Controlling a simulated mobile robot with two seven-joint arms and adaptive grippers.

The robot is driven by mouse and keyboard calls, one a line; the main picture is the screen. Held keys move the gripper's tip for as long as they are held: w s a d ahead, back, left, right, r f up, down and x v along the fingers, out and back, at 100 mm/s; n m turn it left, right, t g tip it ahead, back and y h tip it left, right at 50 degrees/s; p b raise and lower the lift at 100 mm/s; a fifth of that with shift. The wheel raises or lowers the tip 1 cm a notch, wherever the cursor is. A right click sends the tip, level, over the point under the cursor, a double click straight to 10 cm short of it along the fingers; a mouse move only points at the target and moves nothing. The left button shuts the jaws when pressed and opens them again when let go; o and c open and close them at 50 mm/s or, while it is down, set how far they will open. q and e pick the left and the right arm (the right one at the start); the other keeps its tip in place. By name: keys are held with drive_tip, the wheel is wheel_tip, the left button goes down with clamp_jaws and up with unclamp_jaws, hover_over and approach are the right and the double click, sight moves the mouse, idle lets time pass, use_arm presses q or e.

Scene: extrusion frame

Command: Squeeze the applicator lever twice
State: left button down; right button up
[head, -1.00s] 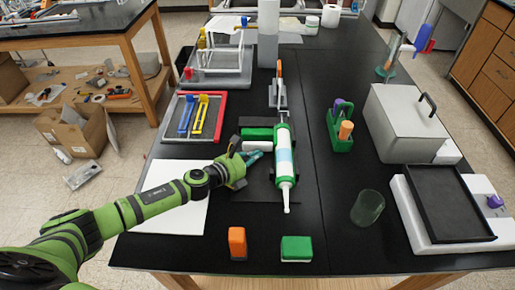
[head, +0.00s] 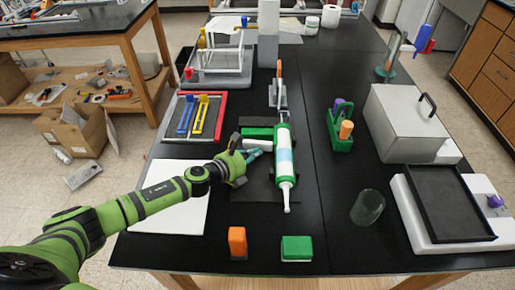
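The applicator (head: 285,165) lies in the middle of the black bench, with a white and pale-blue tube, green ends and a white nozzle pointing to the near edge. A green bar (head: 257,133) and a white bar (head: 257,145) stick out from its left side; which one is the lever I cannot tell for sure. My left gripper (head: 254,154) is at the applicator's left side, fingers pointing right, close to the white bar. Whether its fingers touch the bar, or how far apart they are, is too small to tell. My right gripper is out of view.
An orange block (head: 237,243) and a green block (head: 296,248) stand near the front edge. A glass (head: 367,207), a green caddy (head: 340,140) and a grey box (head: 406,125) are to the right. A red-edged tray (head: 222,115) and white paper (head: 170,215) are left.

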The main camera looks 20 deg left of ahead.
sight(254, 176)
use_arm(q)
drive_tip(key=shift+w+a+r, duration=0.15)
drive_tip(key=shift+w+a, duration=0.05)
drive_tip(key=shift+w, duration=0.45)
idle(0.5)
drive_tip(key=shift+s, duration=0.15)
drive_tip(key=shift+s+d+p, duration=0.15)
drive_tip(key=shift+s+d, duration=0.05)
drive_tip(key=shift+s, duration=0.45)
drive_tip(key=shift+s+d+p, duration=0.15)
drive_tip(key=shift+s+d, duration=0.05)
drive_tip(key=shift+s, duration=0.4)
drive_tip(key=shift+s, duration=0.1)
drive_tip(key=shift+s+d, duration=0.15)
drive_tip(key=shift+s, duration=0.15)
drive_tip(key=shift+s+d+p, duration=0.3)
drive_tip(key=shift+s, duration=0.75)
drive_tip(key=shift+s+d+p, duration=0.25)
drive_tip(key=shift+s, duration=0.75)
drive_tip(key=shift+f, duration=0.2)
